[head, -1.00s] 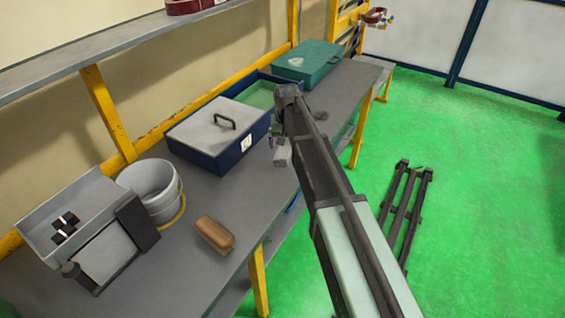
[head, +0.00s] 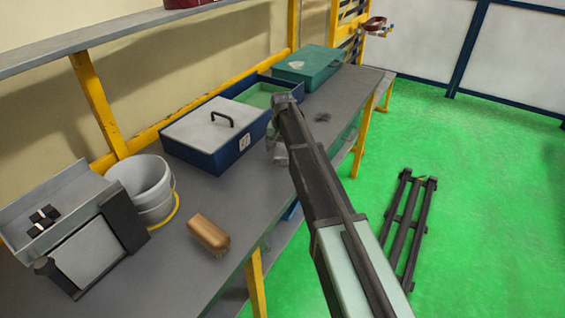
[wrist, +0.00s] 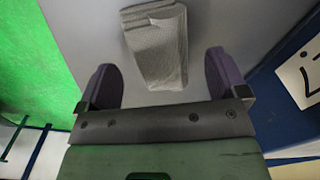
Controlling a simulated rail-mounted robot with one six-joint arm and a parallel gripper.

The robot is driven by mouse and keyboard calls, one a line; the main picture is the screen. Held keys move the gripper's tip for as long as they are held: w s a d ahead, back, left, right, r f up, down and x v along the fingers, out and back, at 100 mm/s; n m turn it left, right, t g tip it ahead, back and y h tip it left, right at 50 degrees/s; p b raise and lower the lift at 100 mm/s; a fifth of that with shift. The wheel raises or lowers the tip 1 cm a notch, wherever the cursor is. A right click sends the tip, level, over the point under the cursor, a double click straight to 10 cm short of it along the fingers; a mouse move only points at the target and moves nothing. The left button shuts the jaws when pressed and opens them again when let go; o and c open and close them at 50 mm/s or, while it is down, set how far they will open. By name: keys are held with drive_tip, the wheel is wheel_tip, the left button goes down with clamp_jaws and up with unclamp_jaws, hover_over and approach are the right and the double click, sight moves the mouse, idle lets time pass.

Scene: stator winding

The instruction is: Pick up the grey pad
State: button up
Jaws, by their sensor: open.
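The grey pad (wrist: 158,50), a pale ribbed wedge-like block, lies on the grey bench top in the wrist view. My gripper (wrist: 160,75) is open, its two purple-grey fingers apart on either side of the pad's near end. The near end of the pad shows between the fingers, and I see no contact. In the head view my gripper (head: 278,150) is low over the bench, just right of the blue box, partly hidden by my arm. I cannot make out the pad clearly there.
The blue box with a grey handled lid (head: 212,130) stands close beside my gripper. A green case (head: 308,63) is farther back. The bench's right edge is close.

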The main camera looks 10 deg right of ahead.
sight(282, 151)
wheel_tip(282, 151, down, 3)
drive_tip(key=shift+r+b, duration=0.15)
drive_tip(key=shift+b, duration=0.4)
drive_tip(key=shift+r, duration=0.2)
drive_tip(key=c, duration=1)
wheel_tip(282, 151, up, 20)
drive_tip(key=p, duration=2)
